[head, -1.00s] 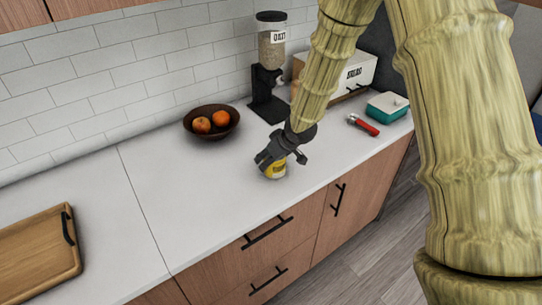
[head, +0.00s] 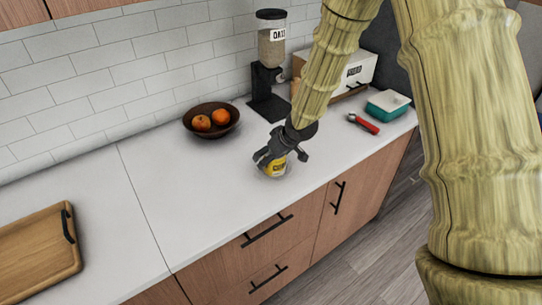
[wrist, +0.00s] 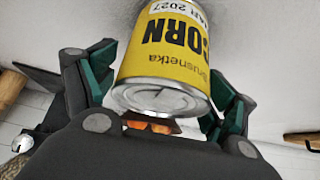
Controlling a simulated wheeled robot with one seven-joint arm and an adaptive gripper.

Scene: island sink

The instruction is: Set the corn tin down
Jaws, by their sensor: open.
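The corn tin (head: 277,169) is yellow with a silver end and stands on the white counter (head: 200,215) near its front edge. In the wrist view the tin (wrist: 172,52) shows its "CORN" label upside down, with its metal end towards me. My gripper (head: 281,158) is over the tin, with one finger on either side. In the wrist view my gripper (wrist: 165,92) is open, with a gap showing beside the tin. The fingers hide part of the tin in the head view.
A brown bowl with oranges (head: 211,131) stands behind to the left. An oats dispenser (head: 268,75), a white bread box (head: 352,68), a teal butter dish (head: 388,105) and a red-handled tool (head: 364,124) are behind and right. A wooden board (head: 38,258) lies far left. Counter left of the tin is clear.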

